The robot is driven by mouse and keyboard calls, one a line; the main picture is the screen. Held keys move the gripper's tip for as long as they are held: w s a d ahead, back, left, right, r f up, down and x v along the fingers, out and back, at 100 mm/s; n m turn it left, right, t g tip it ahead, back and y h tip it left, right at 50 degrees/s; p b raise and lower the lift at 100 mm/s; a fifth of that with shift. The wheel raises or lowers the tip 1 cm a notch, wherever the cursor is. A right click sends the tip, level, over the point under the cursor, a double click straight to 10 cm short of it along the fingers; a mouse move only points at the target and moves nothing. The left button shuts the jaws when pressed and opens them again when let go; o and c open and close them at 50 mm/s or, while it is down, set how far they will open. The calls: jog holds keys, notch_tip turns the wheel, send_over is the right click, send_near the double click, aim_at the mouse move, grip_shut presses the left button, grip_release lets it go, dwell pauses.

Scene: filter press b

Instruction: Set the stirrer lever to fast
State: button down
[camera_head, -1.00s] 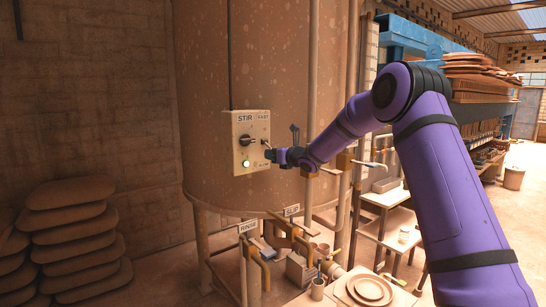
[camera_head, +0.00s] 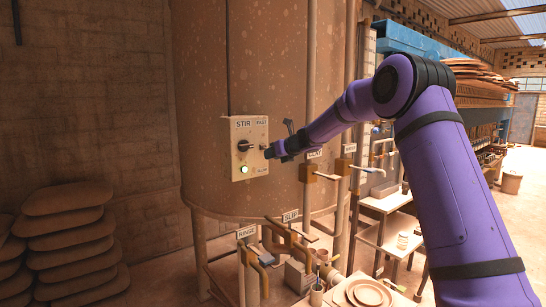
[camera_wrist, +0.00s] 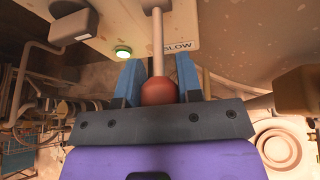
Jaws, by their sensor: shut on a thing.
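The stirrer panel (camera_head: 238,165) is a beige box on the big tank, marked STIR and FAST at the top. SLOW shows beside the lever in the wrist view. The lever is a pale rod (camera_wrist: 157,35) with a red ball knob (camera_wrist: 158,92). My gripper (camera_wrist: 157,85) has its two blue fingers shut around the knob. In the head view my gripper (camera_head: 269,152) is at the panel's right side, about mid-height, below FAST, and the lever is mostly hidden there. Its exact setting I cannot tell.
Pipes and valves (camera_head: 313,172) stand right of the tank. Stacked slabs (camera_head: 65,235) lie at the left.

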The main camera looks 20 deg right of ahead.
jog(key=shift+r, duration=1.7)
jog(key=shift+a, duration=0.1)
jog(key=c, duration=0.8)
grip_release()
jog(key=shift+f, duration=0.1)
jog(key=v, duration=1)
jog(key=shift+s, duration=0.3)
